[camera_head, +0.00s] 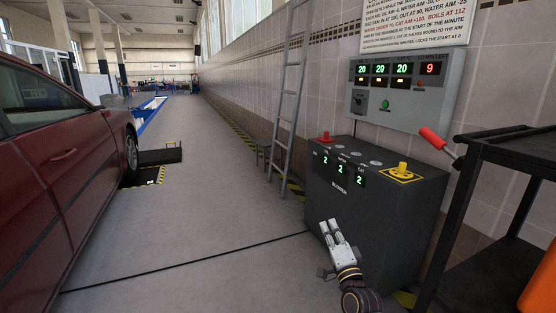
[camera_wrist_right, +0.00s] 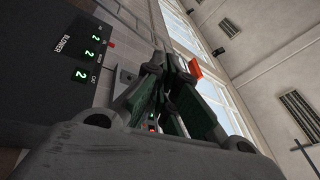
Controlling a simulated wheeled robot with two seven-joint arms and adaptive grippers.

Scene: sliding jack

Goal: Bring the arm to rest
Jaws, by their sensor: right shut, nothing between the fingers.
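I cannot tell whether the gripper touches the cabinet. My left gripper is not in view.
A grey wall panel (camera_head: 408,88) shows 20, 20, 20 and 9. A red-handled lever (camera_head: 433,138) and a black cart (camera_head: 500,150) stand at right. A ladder (camera_head: 290,90) leans on the wall. A red car (camera_head: 55,160) is at left. The floor between is clear.

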